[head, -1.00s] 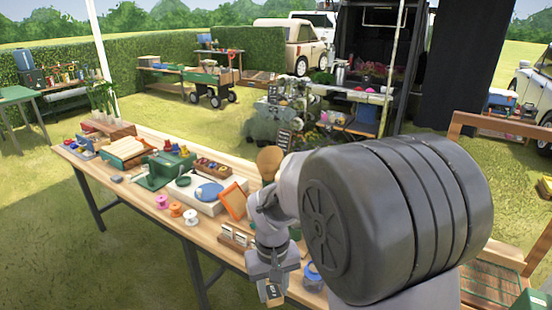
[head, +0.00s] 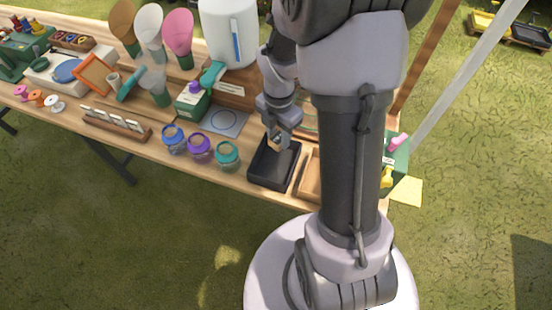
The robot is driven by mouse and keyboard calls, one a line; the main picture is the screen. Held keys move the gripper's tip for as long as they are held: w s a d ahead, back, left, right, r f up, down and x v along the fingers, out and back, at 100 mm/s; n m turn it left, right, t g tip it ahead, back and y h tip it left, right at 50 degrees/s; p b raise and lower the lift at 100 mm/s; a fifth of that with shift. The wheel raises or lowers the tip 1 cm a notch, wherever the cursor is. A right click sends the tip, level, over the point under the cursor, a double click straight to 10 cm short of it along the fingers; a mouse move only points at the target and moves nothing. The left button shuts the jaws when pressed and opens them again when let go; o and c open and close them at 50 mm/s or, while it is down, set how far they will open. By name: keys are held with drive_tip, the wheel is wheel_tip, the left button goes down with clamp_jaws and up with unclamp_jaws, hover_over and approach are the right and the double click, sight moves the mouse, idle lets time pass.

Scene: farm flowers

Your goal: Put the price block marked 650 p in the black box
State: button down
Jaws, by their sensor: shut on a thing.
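My gripper (head: 278,141) is shut on a small wooden price block (head: 276,144). The marking on the block is too small to read. The gripper and block are above the back part of the black box (head: 269,171), a shallow open tray near the table's front edge. The visible inside of the box looks empty. I cannot tell how high the block is above its floor. A wooden rack (head: 116,128) with several pale blocks stands to the left.
Three jars with blue (head: 173,137), purple (head: 200,147) and teal (head: 227,155) lids stand left of the box. A wooden tray (head: 309,174) is close on its right. Behind are a green box (head: 192,104) and a white dispenser (head: 231,33).

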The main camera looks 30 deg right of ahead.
sight(279, 158)
wheel_tip(279, 158, down, 8)
drive_tip(key=b, duration=0.3)
drive_tip(key=shift+d+r, duration=0.1)
drive_tip(key=shift+r, duration=0.15)
drive_tip(key=shift+f, duration=0.15)
drive_tip(key=c, duration=0.9)
unclamp_jaws()
drive_tip(key=shift+c, duration=0.2)
